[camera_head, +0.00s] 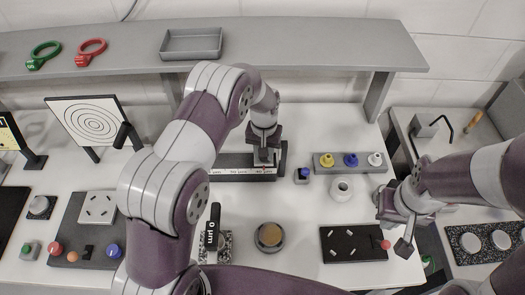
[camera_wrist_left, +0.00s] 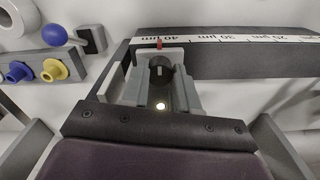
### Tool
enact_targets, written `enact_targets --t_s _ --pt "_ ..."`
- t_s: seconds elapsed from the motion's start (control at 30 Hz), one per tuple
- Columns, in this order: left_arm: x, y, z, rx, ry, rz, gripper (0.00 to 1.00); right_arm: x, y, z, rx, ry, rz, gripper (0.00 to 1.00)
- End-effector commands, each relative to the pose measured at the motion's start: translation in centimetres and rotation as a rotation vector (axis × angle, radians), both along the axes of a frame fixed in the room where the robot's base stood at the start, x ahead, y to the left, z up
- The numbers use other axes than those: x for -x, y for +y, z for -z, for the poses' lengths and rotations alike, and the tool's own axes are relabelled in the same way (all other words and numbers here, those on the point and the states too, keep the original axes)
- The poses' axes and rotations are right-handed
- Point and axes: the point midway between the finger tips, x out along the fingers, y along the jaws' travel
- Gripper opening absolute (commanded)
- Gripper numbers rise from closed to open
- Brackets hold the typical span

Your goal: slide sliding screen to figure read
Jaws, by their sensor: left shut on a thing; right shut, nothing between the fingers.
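The scale rail (camera_head: 240,174) lies across the middle of the table, with a printed strip of µm marks. In the left wrist view the rail (camera_wrist_left: 230,62) shows marks for 40, 30 and 25 µm. The sliding screen's dark knob (camera_wrist_left: 160,70) sits between the fingers of my left gripper (camera_wrist_left: 158,92), which is shut on it. A red pointer (camera_wrist_left: 159,43) stands at the 40 µm label. My left gripper also shows at the rail (camera_head: 264,157). A black figure sign (camera_head: 211,235) shows "0 µm"; whether a digit precedes it is unclear. My right gripper (camera_head: 403,247) is shut and empty.
A grey block with yellow, blue and white knobs (camera_head: 350,162) stands right of the rail. A white ring (camera_head: 341,189), a round brown-topped dish (camera_head: 269,237) and a black plate (camera_head: 352,244) lie in front. A raised shelf (camera_head: 300,45) spans the back.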

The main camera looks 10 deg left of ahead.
Motion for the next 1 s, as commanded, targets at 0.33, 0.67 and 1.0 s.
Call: enact_targets --t_s 0.33,0.67,1.0 --pt "-0.2 -0.1 -0.1 0.002 -0.006 0.001 0.4 0.0 0.0 0.0 0.0 0.0 0.0 0.0" --pt "-0.1 -0.1 0.0 0.001 -0.003 0.001 0.4 0.0 0.0 0.0 0.0 0.0 0.0 0.0" --pt "-0.2 0.0 -5.6 0.003 -0.009 0.001 0.4 0.0 0.0 2.7 0.0 0.0 0.0 0.0"
